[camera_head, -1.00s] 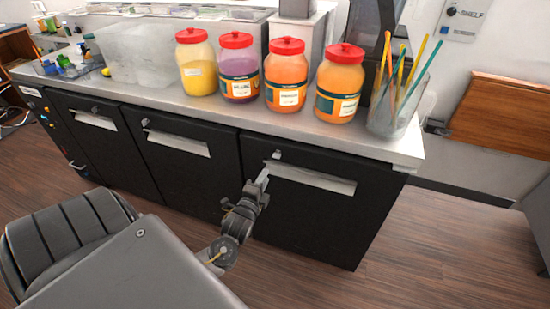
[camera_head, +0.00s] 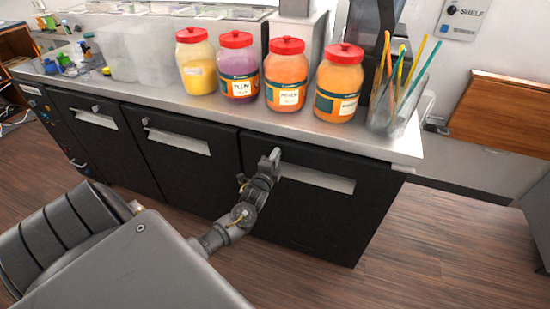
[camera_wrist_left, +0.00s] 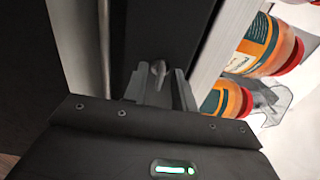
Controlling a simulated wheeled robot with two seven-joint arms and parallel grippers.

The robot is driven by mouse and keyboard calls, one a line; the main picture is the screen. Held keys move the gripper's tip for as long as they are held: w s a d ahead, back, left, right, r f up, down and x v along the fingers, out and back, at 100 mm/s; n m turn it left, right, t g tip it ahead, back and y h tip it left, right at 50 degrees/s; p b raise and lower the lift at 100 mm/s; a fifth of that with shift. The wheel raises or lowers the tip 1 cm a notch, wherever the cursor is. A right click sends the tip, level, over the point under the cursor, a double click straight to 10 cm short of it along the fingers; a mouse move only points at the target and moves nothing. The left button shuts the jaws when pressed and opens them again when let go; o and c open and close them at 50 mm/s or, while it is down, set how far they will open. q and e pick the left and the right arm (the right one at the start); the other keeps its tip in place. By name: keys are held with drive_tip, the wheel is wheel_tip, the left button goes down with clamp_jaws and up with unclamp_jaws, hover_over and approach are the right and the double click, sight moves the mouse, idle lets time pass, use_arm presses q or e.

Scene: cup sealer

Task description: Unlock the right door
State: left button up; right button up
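The right door (camera_head: 310,215) is a black cabinet front with a pale recessed handle strip (camera_head: 325,181). It looks closed. My left gripper (camera_head: 272,160) is at the door's upper left, over the spot of its small lock knob, which it hides in the head view. In the left wrist view, the small grey lock knob (camera_wrist_left: 157,70) shows between the tips of my left gripper (camera_wrist_left: 160,85). The fingers stand apart on either side of the knob, and I see no clear grip on it. My right gripper is not in view.
Two more black doors (camera_head: 180,175) with similar knobs lie to the left. The counter (camera_head: 225,110) above holds several red-lidded jars (camera_head: 340,85) and a clear container of coloured sticks (camera_head: 393,115). The wooden floor (camera_head: 430,240) to the right is clear.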

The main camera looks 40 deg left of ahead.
use_arm(q)
clamp_jaws()
drive_tip(key=shift+n, duration=0.4)
drive_tip(key=n+p, duration=0.2)
drive_tip(key=n, duration=1.5)
idle(0.6)
unclamp_jaws()
